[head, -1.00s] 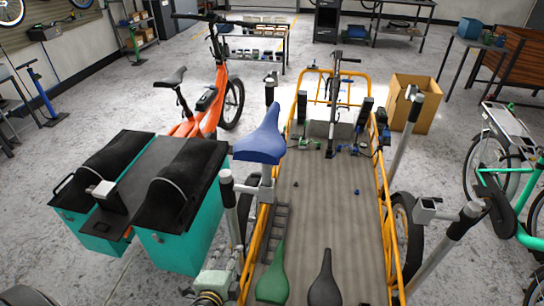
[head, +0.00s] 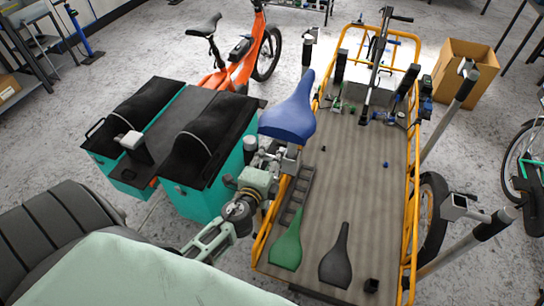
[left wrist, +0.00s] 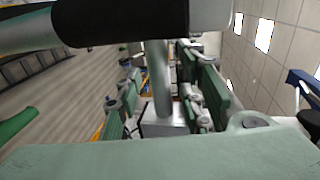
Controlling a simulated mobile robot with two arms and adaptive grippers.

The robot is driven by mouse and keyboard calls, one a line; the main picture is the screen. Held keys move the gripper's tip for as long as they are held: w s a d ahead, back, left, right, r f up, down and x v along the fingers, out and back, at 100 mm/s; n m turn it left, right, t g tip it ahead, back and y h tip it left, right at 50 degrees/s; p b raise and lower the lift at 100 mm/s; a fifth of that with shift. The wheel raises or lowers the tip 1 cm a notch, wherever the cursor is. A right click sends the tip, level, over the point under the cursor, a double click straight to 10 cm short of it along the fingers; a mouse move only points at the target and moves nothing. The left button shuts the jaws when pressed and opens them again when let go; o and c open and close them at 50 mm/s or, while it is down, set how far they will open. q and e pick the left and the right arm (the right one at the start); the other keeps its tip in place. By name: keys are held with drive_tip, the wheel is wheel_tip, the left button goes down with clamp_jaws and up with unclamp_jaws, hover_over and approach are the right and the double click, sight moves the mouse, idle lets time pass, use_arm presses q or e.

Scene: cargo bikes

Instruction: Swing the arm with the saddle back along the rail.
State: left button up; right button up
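The blue saddle (head: 288,118) sits on a short post with a grey clamp (head: 288,158), at the left rail (head: 262,238) of the yellow-framed cargo bike. My left gripper (head: 274,172) reaches in from the lower left, just below the saddle. In the left wrist view, its green-padded fingers (left wrist: 160,105) stand apart on both sides of a grey block (left wrist: 165,127) with an upright metal post (left wrist: 160,80). Firm contact with the block does not show. A black grip with a pale end (left wrist: 140,20) crosses close above. My right gripper is out of view.
The grey cargo deck (head: 355,180) holds a green saddle (head: 287,246) and a black saddle (head: 336,258). Teal panniers (head: 207,195) of an orange bike (head: 232,75) stand close left of my gripper. Posts with clamps (head: 458,208) lean out on the right.

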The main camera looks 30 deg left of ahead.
use_arm(q)
drive_tip(key=shift+w, duration=0.2)
clamp_jaws()
idle(0.3)
